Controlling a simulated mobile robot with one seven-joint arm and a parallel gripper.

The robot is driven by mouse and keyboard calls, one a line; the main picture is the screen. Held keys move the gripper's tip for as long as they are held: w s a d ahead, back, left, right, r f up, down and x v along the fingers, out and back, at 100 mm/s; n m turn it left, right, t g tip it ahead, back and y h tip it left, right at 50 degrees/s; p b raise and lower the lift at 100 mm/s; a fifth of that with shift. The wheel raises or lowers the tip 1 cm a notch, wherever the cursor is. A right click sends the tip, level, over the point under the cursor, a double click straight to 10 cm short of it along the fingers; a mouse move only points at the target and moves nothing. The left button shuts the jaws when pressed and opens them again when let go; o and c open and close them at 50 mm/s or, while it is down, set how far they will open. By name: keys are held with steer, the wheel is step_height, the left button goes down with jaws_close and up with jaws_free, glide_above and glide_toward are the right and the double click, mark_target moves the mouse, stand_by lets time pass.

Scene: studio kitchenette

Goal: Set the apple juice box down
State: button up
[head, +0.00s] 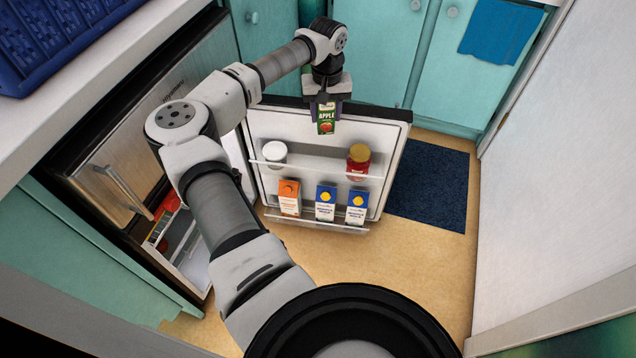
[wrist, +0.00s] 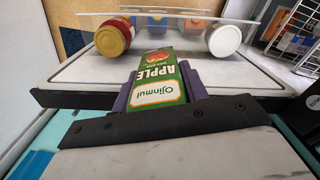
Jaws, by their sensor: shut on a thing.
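The apple juice box (head: 326,121) is a green carton with an apple on its label. My gripper (head: 327,104) is shut on it and holds it in front of the upper part of the open fridge door (head: 290,128). In the wrist view the juice box (wrist: 158,72) sits between the two purple fingers of my gripper (wrist: 160,88), its label upside down in the picture. Whether the box touches the door cannot be told.
The door shelves hold a white-lidded jar (head: 275,152), a red jar (head: 358,160), an orange carton (head: 289,197) and two blue-and-white cartons (head: 325,202). The fridge interior (head: 180,240) is partly visible at left. A dark blue mat (head: 430,185) lies on the floor at right.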

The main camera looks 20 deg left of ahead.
steer(key=a+r+n+b, duration=0.1)
steer(key=a+r+b, duration=0.2)
steer(key=a+b, duration=0.4)
steer(key=b, duration=0.5)
glide_above(305, 153)
steer(key=s+d, duration=0.1)
steer(key=s, duration=0.3)
step_height(305, 153, down, 20)
steer(key=shift+s+d+r, duration=0.1)
steer(key=shift+d+r, duration=0.05)
steer(key=shift+r, duration=0.1)
steer(key=shift+f, duration=0.1)
steer(key=o, duration=1.1)
step_height(305, 153, up, 12)
steer(key=p, duration=0.3)
steer(key=shift+d, duration=0.15)
